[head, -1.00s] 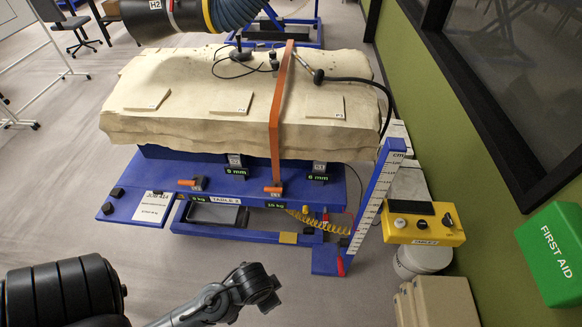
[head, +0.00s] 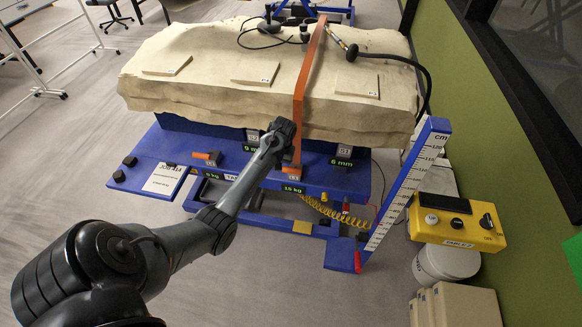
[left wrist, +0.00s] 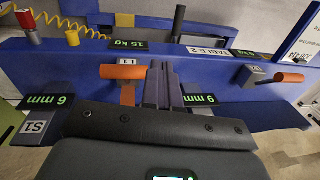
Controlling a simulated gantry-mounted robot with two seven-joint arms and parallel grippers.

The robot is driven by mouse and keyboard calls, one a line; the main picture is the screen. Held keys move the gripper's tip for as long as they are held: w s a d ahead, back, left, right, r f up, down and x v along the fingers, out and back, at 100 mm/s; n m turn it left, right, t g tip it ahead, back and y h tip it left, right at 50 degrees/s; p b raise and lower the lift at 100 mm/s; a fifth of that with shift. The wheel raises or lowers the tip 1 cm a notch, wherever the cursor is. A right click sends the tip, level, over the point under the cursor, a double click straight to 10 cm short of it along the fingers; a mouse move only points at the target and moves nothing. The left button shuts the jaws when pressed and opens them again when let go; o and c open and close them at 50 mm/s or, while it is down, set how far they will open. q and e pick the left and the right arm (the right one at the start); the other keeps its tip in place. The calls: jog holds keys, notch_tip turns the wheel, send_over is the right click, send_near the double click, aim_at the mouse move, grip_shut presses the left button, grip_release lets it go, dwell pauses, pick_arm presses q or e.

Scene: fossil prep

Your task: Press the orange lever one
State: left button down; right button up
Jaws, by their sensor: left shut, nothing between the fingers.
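An orange lever with a label that appears to read L1 (left wrist: 124,72) is on the front of the blue table, in the left wrist view. A second orange lever (left wrist: 288,77) is farther right there; it also shows in the head view (head: 207,157). My left gripper (left wrist: 165,78) is shut and empty, its fingertips just right of the L1 lever's handle in the wrist view. Whether they touch it I cannot tell. My right gripper is not in view.
A large pale block (head: 220,100) with an orange strap (head: 308,75) lies on the blue table (head: 150,150). A blue measuring post (head: 408,185) and a yellow control box (head: 457,222) stand at the right. A yellow coiled cable (head: 335,211) hangs below the front edge.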

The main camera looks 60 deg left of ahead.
pick_arm(q)
jog(key=w+a+r+t+b, duration=0.1)
jog(key=w+a+r+t, duration=0.1)
jog(key=w+r, duration=0.5)
jog(key=shift+a+r+n+b, duration=0.2)
jog(key=shift+r+n+b, duration=0.15)
jog(key=shift+r, duration=0.25)
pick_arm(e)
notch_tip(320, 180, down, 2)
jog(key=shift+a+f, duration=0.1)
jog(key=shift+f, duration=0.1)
pick_arm(q)
jog(key=shift+f, duration=0.1)
notch_tip(320, 180, down, 12)
jog(key=shift+w+p, duration=0.15)
jog(key=shift+p, duration=0.35)
jog(key=shift+s+d+f, duration=0.1)
jog(key=shift+s+f, duration=0.1)
jog(key=shift+f, duration=0.3)
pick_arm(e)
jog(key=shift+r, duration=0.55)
pick_arm(q)
jog(key=shift+d, duration=0.1)
